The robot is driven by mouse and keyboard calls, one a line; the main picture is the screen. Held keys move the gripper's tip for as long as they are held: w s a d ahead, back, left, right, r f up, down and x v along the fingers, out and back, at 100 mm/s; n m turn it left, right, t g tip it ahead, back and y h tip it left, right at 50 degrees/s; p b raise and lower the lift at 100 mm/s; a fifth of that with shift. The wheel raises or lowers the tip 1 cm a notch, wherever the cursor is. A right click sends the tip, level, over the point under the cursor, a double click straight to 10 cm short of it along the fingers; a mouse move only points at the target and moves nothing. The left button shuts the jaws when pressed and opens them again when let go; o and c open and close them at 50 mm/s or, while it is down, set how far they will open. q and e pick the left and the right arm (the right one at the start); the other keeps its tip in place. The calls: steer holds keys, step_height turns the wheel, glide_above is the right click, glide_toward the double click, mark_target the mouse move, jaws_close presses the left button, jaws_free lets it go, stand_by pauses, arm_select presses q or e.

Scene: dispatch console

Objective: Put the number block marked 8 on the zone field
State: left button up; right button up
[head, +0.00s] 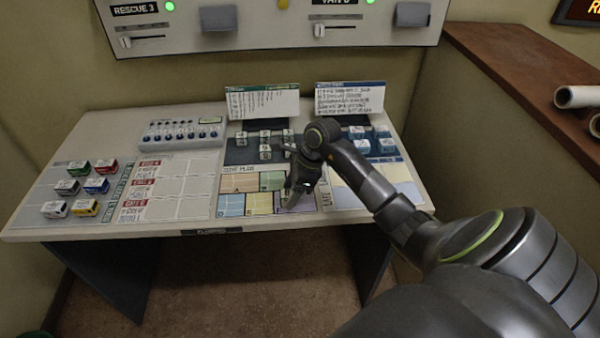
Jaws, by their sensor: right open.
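Several small pale number blocks (265,137) sit on a dark pad at the middle of the console desk. Their digits are too small for me to read, so I cannot tell which is the 8. In front of them lies the plan board (231,203) with coloured fields; I cannot read which one is the zone field. My right gripper (290,197) is open and points down over the right part of this board. The gripper and arm hide some fields and part of the block pad. My left gripper is not in view.
Several coloured vehicle blocks (66,187) stand at the desk's left. A switch box (181,134) stands at the back. Two upright cards (350,98) stand behind the blocks. More blocks on blue bases (386,146) sit right of my wrist. A brown ledge (520,75) borders the right.

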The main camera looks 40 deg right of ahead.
steer(key=b+v, duration=0.2)
steer(key=v, duration=0.9)
steer(key=shift+r+b, duration=0.2)
steer(key=shift+b, duration=0.2)
